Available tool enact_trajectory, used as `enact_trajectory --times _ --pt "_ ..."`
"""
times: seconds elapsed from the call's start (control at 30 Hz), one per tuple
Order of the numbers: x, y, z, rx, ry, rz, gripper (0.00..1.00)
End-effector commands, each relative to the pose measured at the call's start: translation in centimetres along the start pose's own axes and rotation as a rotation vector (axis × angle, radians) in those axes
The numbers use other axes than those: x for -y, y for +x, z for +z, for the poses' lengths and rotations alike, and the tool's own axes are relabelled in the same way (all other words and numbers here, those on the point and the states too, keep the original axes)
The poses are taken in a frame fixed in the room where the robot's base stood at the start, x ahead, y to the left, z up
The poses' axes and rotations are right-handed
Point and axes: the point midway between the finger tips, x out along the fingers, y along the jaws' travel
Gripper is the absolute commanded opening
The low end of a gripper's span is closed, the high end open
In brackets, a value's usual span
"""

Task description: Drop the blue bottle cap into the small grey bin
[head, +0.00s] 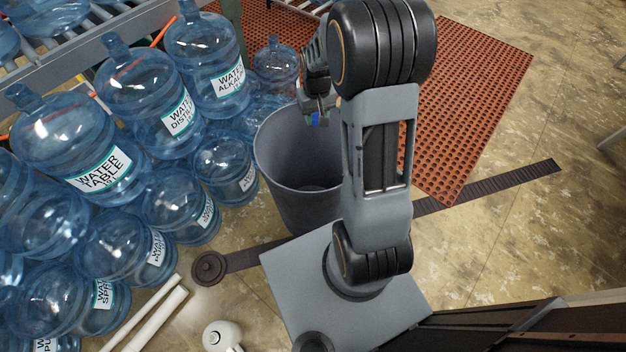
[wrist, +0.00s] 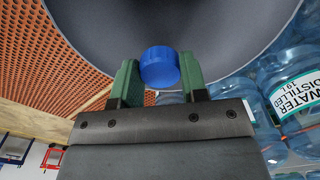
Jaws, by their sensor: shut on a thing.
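The blue bottle cap (wrist: 160,67) is between the green fingertips of my gripper (wrist: 158,82) in the wrist view. My gripper is shut on it. In the head view my gripper (head: 317,112) shows small at the far side of the grey bin (head: 300,195), with a bit of the blue cap (head: 316,120) visible. The gripper is over the upper part of the bin's opening. The bin's grey inside (wrist: 180,22) fills the top of the wrist view behind the cap. My arm hides the bin's right side in the head view.
Several blue water jugs (head: 190,118) crowd the floor and rack left of the bin. A red perforated mat (head: 470,100) lies at the right and behind. A dark strap (head: 490,185) and white tubes (head: 150,318) lie on the floor. The floor at far right is clear.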

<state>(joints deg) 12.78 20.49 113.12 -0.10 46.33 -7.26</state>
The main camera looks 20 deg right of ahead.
Motion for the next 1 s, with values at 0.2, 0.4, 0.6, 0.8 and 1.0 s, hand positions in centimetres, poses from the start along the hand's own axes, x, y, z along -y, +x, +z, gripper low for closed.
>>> enact_trajectory --times 0.2,0.4,0.6,0.8,1.0 --pt "0.0 2.9 0.0 0.002 0.000 0.000 0.19" --pt "0.0 4.2 0.0 0.001 0.000 0.000 0.19" --pt "0.0 4.1 0.0 0.000 0.000 0.000 0.19" --pt "0.0 4.1 0.0 0.001 0.000 0.000 0.52" --pt "0.0 4.1 0.0 0.001 0.000 0.000 0.70"
